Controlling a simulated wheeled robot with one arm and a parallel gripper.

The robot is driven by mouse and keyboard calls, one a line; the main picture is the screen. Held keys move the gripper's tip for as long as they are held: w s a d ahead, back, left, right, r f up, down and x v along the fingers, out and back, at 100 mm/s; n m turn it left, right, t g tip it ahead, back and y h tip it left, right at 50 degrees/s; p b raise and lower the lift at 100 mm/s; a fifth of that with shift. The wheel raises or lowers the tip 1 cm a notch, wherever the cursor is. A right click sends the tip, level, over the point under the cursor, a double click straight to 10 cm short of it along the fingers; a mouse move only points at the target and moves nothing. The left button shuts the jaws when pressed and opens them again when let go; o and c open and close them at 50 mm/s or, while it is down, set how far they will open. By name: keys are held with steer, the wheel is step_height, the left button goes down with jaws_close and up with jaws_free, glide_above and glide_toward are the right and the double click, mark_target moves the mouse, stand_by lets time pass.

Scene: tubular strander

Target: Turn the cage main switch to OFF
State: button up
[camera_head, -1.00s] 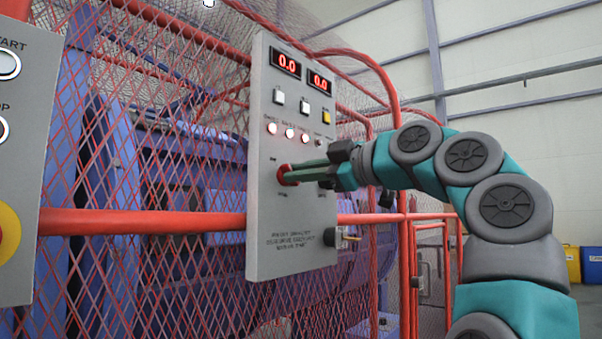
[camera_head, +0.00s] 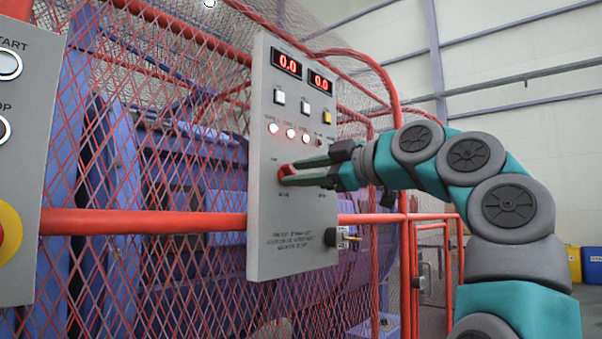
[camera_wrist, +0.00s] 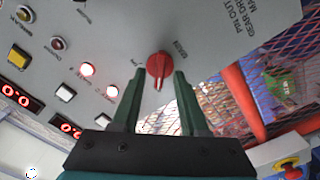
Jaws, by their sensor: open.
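The cage main switch appears as a red rotary knob (camera_head: 285,172) on the grey control panel (camera_head: 262,225), just below the row of lit lamps. In the wrist view the knob (camera_wrist: 159,64) sits between my fingertips, its grip bar pointing towards the palm. My gripper (camera_head: 294,173) is open, with one finger above and one below the knob. The wrist view shows gaps between the knob and both fingers of my gripper (camera_wrist: 160,76). The small position labels around the knob are too blurred to read with certainty.
The panel carries two displays reading 0.0 (camera_head: 303,73), several push buttons (camera_head: 304,106) and lit lamps (camera_head: 290,132). A key switch (camera_head: 345,239) juts from its lower right edge. Red mesh guarding (camera_head: 150,150) lies behind. Another grey panel (camera_head: 32,180) stands at far left.

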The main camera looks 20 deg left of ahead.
steer(key=b+v, duration=0.1)
steer(key=v, duration=0.6)
steer(key=shift+d, duration=0.35)
steer(key=shift+s, duration=0.1)
steer(key=s+d+f+m+g+h+p, duration=0.2)
steer(key=f+m+h, duration=0.35)
steer(key=f, duration=0.85)
steer(key=s+d+f+m+g+h+p, duration=0.15)
steer(key=f+m+h, duration=0.4)
steer(key=f, duration=0.85)
steer(key=s+d+f+m+g+h+p, duration=0.1)
steer(key=s+d+f+m, duration=0.4)
steer(key=s+d+f, duration=0.6)
steer(key=s+d+f+m+g+h+p, duration=0.1)
steer(key=s+d+f+m+g+h, duration=0.3)
steer(key=s+d+f, duration=0.7)
steer(key=s+f+m, duration=0.2)
steer(key=s+f, duration=0.3)
steer(key=f, duration=0.2)
steer(key=shift+m+h, duration=0.3)
